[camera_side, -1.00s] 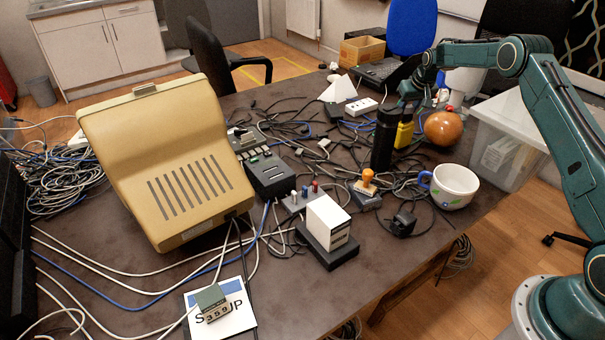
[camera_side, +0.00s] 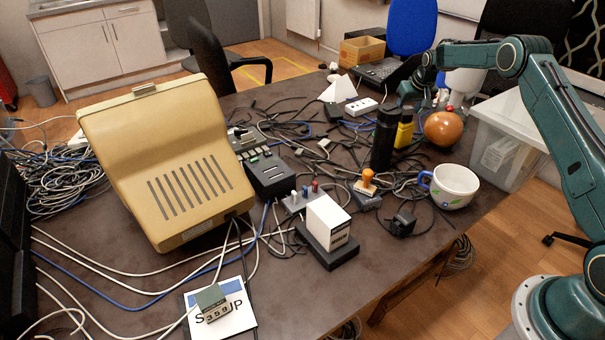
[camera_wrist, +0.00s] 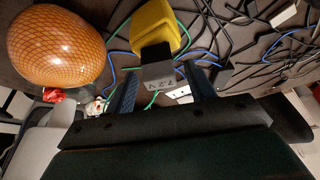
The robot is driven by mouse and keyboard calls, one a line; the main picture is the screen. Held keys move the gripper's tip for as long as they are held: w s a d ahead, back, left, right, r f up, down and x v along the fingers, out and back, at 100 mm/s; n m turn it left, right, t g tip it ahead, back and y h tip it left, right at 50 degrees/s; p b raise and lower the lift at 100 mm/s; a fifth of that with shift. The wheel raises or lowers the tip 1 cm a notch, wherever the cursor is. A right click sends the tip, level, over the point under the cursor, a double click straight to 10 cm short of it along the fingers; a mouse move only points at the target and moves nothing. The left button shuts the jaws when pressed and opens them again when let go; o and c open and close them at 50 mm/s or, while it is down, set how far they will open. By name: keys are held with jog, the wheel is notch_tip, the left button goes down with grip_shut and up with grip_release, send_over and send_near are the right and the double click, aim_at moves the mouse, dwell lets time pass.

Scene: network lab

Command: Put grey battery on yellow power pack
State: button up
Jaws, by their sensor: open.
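The yellow power pack (camera_side: 404,135) stands upright on the table beside a black cylinder in the side view. It also shows at the top of the wrist view (camera_wrist: 153,24), with a black part at its near end. The grey battery (camera_wrist: 158,76), marked 7.2V, lies against that black part, in line with it; the exact seating is hard to tell. My gripper (camera_wrist: 160,74) is open, its fingers on either side of the battery with gaps. In the side view my gripper (camera_side: 409,90) is just above the pack's black top; the battery is not clear there.
An orange ball-shaped object (camera_side: 443,128) and a white-blue mug (camera_side: 453,186) stand close by. The black cylinder (camera_side: 383,140) is next to the pack. Loose cables cover much of the table.

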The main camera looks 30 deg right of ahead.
jog(key=v, duration=1.2)
jog(key=shift+r, duration=0.15)
dwell(0.4)
jog(key=s+a+r+n, duration=0.2)
jog(key=s+a+r, duration=1.4)
jog(key=a, duration=0.4)
jog(key=s+a+f, duration=0.1)
jog(key=s+a, duration=0.2)
jog(key=s, duration=0.5)
jog(key=s+a+f+n+t+y, duration=0.1)
jog(key=s+a, duration=0.2)
jog(key=s, duration=0.5)
jog(key=s+a+f+n, duration=0.1)
jog(key=s+a, duration=0.3)
jog(key=s, duration=0.5)
jog(key=shift+f+y, duration=0.4)
jog(key=shift+f, duration=0.05)
jog(key=shift+w+a, duration=0.1)
